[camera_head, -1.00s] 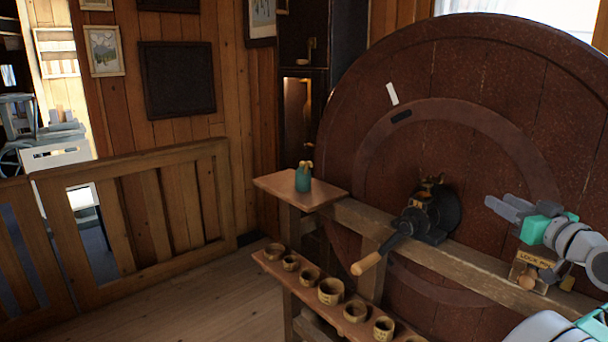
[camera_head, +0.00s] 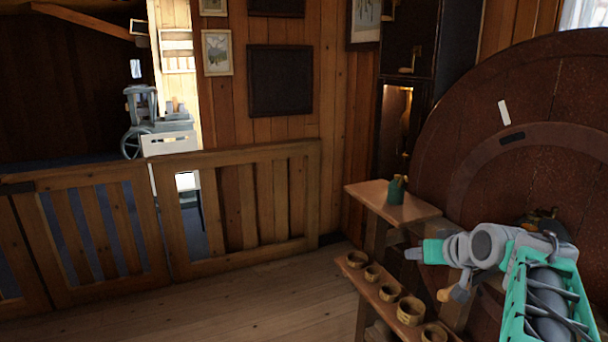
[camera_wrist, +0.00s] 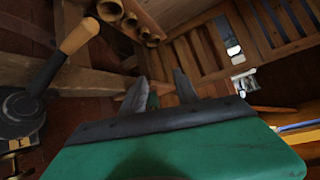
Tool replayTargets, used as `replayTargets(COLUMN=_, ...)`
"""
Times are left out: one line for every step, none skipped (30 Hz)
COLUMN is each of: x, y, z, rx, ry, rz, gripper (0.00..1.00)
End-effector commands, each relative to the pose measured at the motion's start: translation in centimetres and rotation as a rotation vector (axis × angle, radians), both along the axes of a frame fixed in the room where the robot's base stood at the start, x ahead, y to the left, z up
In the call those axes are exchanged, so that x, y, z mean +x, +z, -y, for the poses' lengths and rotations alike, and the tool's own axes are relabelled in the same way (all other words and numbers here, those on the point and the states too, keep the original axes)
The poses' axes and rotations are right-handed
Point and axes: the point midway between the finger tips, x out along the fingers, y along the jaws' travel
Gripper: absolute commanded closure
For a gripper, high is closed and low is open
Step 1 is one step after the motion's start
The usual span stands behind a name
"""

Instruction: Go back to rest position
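My gripper (camera_head: 412,254) is in front of the big wooden wheel, at the right of the head view, below the small wooden shelf top. In the wrist view its two grey fingers (camera_wrist: 160,82) stand apart. Nothing is clearly held; a bit of green shows between them, and I cannot tell whether it is the teal pot behind. My arm covers most of the crank in the head view. The crank's wooden handle (camera_wrist: 80,36) shows in the wrist view, left of the fingers.
The large brown wheel (camera_head: 470,130) fills the right side. A teal pot (camera_head: 396,191) stands on the shelf top (camera_head: 370,193). Several small wooden cups (camera_head: 411,311) line the lower plank. A slatted wooden fence (camera_head: 245,262) crosses the left. The floor (camera_head: 240,310) between is clear.

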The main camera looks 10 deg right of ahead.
Motion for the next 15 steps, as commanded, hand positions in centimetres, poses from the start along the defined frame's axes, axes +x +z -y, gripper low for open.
replayTargets(x=0.1, y=-0.5, z=-4.0, rx=0.006, ry=0.035, rz=-0.054, gripper=0.63)
replayTargets(x=-0.1, y=-1.2, z=-6.0, rx=0.01, ry=0.047, rz=-0.092, gripper=0.63)
replayTargets(x=-0.7, y=-2.2, z=-8.7, rx=0.013, ry=0.064, rz=-0.143, gripper=0.63)
replayTargets(x=-1.4, y=-3.0, z=-10.7, rx=0.014, ry=0.078, rz=-0.183, gripper=0.63)
replayTargets(x=-2.1, y=-3.7, z=-12.7, rx=0.014, ry=0.09, rz=-0.223, gripper=0.63)
replayTargets(x=-3.4, y=-4.7, z=-15.1, rx=0.012, ry=0.106, rz=-0.275, gripper=0.63)
replayTargets(x=-4.5, y=-5.5, z=-16.9, rx=0.009, ry=0.117, rz=-0.315, gripper=0.63)
replayTargets(x=-5.8, y=-6.2, z=-18.5, rx=0.004, ry=0.129, rz=-0.355, gripper=0.63)
replayTargets(x=-7.6, y=-7.2, z=-20.5, rx=-0.004, ry=0.142, rz=-0.407, gripper=0.63)
replayTargets(x=-9.0, y=-7.9, z=-21.9, rx=-0.011, ry=0.151, rz=-0.447, gripper=0.63)
replayTargets(x=-10.5, y=-8.6, z=-22.9, rx=-0.018, ry=0.157, rz=-0.482, gripper=0.63)
replayTargets(x=-12.3, y=-9.4, z=-24.1, rx=-0.03, ry=0.165, rz=-0.525, gripper=0.63)
replayTargets(x=-13.5, y=-10.0, z=-24.8, rx=-0.038, ry=0.17, rz=-0.555, gripper=0.63)
replayTargets(x=-14.6, y=-10.5, z=-25.3, rx=-0.045, ry=0.172, rz=-0.578, gripper=0.63)
replayTargets(x=-15.8, y=-11.0, z=-25.7, rx=-0.053, ry=0.174, rz=-0.605, gripper=0.63)
